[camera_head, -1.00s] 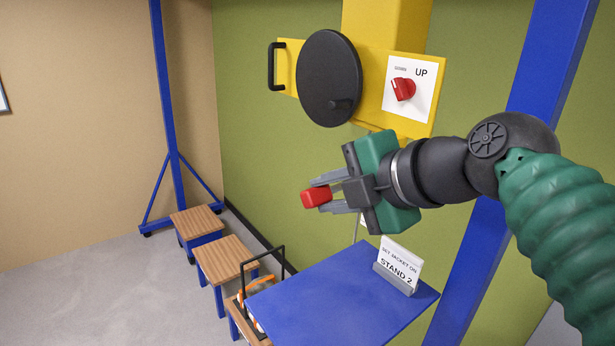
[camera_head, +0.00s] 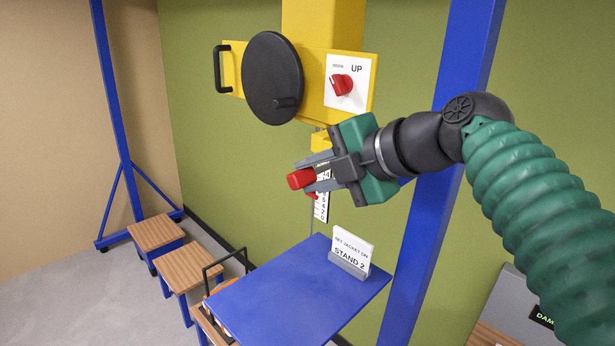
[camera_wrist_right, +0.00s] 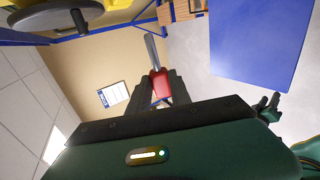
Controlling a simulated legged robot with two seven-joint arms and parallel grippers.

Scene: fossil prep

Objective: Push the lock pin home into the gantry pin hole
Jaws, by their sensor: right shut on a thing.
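My right gripper (camera_head: 312,174) is shut on the lock pin (camera_head: 300,179), whose red grip sticks out to the left of the fingers. In the right wrist view, the pin's red grip (camera_wrist_right: 159,86) sits between the fingers and its metal shaft (camera_wrist_right: 151,50) points away from the gripper. The gripper is in the air below the yellow gantry head (camera_head: 313,95), in front of the scale strip. The pin hole cannot be made out.
A black handwheel (camera_head: 272,78) and a red UP switch (camera_head: 342,84) are on the gantry head. A numbered scale (camera_head: 322,207) hangs behind my gripper. A blue stand (camera_head: 300,292) with a sign (camera_head: 351,250) lies below. A blue post (camera_head: 440,160) stands close behind my arm.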

